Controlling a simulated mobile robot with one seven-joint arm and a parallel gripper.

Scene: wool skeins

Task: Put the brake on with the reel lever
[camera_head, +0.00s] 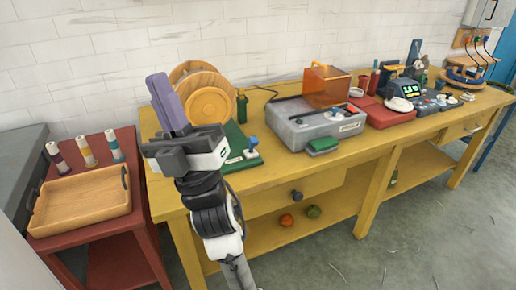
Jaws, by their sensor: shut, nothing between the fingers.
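A wooden reel (207,106) with round discs stands on a green base (240,166) at the left of the yellow bench. A small lever with a blue knob (253,141) rises from a white mount at the right front of this base, beside a pale label. I take it for the reel lever; its exact tilt is too small to tell. My gripper (157,84) is shut and empty, its long lavender fingers pointing up and left. It appears in front of the reel's left side, left of the lever and apart from it. My gripper and wrist hide part of the reel and base.
A grey box machine (318,126) with an orange hood (327,86) stands right of the base. A green bottle (242,106) is behind the lever. A red side table (118,245) with a wooden tray (76,226) and several spools stands left. Some bench front edge is clear.

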